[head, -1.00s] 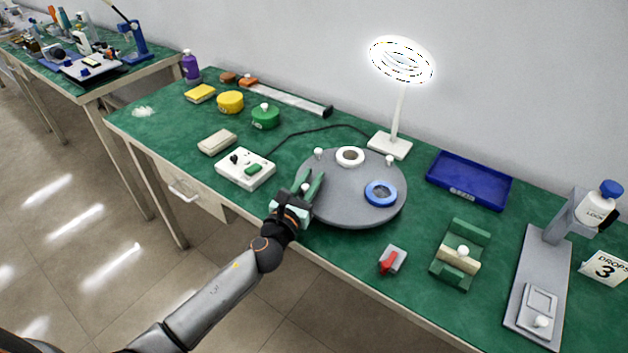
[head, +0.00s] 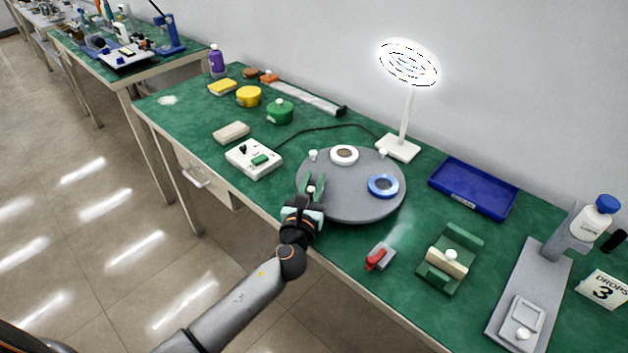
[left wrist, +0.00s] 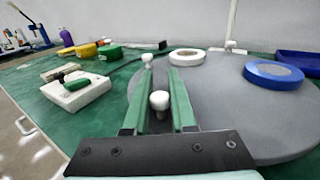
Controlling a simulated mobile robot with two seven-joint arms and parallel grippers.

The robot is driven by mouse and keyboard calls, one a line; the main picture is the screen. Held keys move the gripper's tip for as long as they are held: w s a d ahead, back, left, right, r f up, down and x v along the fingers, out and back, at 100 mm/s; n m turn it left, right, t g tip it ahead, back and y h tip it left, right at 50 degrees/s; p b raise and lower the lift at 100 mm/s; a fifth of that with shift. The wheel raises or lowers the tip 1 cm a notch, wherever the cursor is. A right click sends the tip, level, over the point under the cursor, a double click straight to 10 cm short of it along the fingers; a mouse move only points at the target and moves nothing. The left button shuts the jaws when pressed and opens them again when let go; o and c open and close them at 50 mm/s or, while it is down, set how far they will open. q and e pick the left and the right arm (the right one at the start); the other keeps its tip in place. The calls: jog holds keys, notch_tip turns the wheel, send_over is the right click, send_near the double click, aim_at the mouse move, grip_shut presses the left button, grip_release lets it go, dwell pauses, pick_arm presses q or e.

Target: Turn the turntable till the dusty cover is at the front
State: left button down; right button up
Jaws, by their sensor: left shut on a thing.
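The grey round turntable (head: 350,208) lies on the green bench, with white knobs near its rim. On it are a white-rimmed round cover (head: 344,155) with a brownish centre, at the back, and a blue-rimmed one (head: 383,186) with a greyish centre, at the right. I cannot tell for sure which is dusty. My left gripper (head: 311,188) is at the turntable's front left, its green fingers shut on a white knob (left wrist: 160,100). In the left wrist view the white cover (left wrist: 187,57) and blue cover (left wrist: 273,74) lie beyond the fingers. My right gripper is out of view.
A white control box (head: 254,160) stands left of the turntable. A ring lamp (head: 398,147) stands behind it, a blue tray (head: 472,188) behind right. A red-handled grey piece (head: 379,256) and a green holder (head: 449,260) are at front right.

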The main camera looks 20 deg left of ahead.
pick_arm(q)
jog(key=shift+s+d+f+n+y, duration=0.1)
jog(key=shift+s+d+n+y, duration=0.2)
jog(key=shift+n+y, duration=0.35)
jog(key=shift+s+d+n+g+y, duration=0.25)
jog(key=shift+n+g+y, duration=0.1)
jog(key=shift+y, duration=0.35)
jog(key=shift+s+d+n+g+y, duration=0.1)
jog(key=shift+d+n+g+y, duration=0.2)
jog(key=shift+y, duration=0.35)
jog(key=shift+s+d+y, duration=0.1)
jog(key=shift+y, duration=0.2)
jog(key=shift+s+d+n, duration=0.1)
jog(key=shift+n, duration=0.3)
jog(key=c, duration=0.8)
grip_release()
jog(key=shift+o, duration=0.2)
